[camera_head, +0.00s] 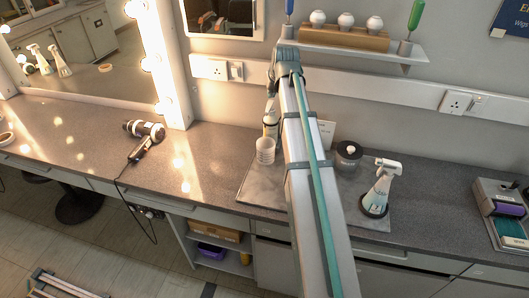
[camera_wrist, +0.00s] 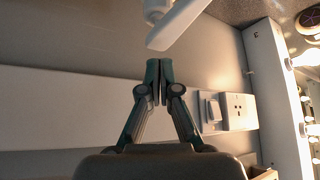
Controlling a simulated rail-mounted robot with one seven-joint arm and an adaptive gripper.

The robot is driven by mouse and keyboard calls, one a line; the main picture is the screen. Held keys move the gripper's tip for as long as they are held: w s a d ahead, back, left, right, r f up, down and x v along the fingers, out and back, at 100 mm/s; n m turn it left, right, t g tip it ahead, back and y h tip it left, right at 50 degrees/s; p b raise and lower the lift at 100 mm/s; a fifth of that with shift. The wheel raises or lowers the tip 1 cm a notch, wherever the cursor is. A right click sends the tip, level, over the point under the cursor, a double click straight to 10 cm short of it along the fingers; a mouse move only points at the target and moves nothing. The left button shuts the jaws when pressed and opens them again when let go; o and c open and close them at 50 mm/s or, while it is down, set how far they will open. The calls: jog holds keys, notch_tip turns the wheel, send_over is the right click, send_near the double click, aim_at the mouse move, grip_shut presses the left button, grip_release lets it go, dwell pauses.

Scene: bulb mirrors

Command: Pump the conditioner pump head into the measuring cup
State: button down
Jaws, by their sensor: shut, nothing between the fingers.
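The conditioner bottle (camera_head: 270,129) stands on the counter at the wall, partly hidden by my arm. Its white pump head (camera_wrist: 180,24) shows in the wrist view, which is upside down, with the spout angled towards my fingertips. My gripper (camera_wrist: 158,64) is shut and empty, its fingertips pointing at the pump head. In the head view my gripper is small, just above the bottle. The white measuring cup (camera_head: 265,151) stands in front of the bottle on a grey mat (camera_head: 257,188).
A white spray bottle (camera_head: 380,188) and a dark round jar (camera_head: 348,154) stand right of my arm. A shelf (camera_head: 350,50) with white bulbs is above. A hair dryer (camera_head: 146,132) lies left near the lit mirror. The counter between dryer and mat is clear.

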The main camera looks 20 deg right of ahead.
aim_at(271, 101)
jog(key=shift+f, duration=0.15)
jog(key=shift+f+b, duration=0.6)
jog(key=shift+f, duration=0.8)
jog(key=shift+r, duration=0.1)
jog(key=shift+r+p, duration=1)
jog(key=shift+r, duration=0.5)
jog(key=shift+f, duration=0.15)
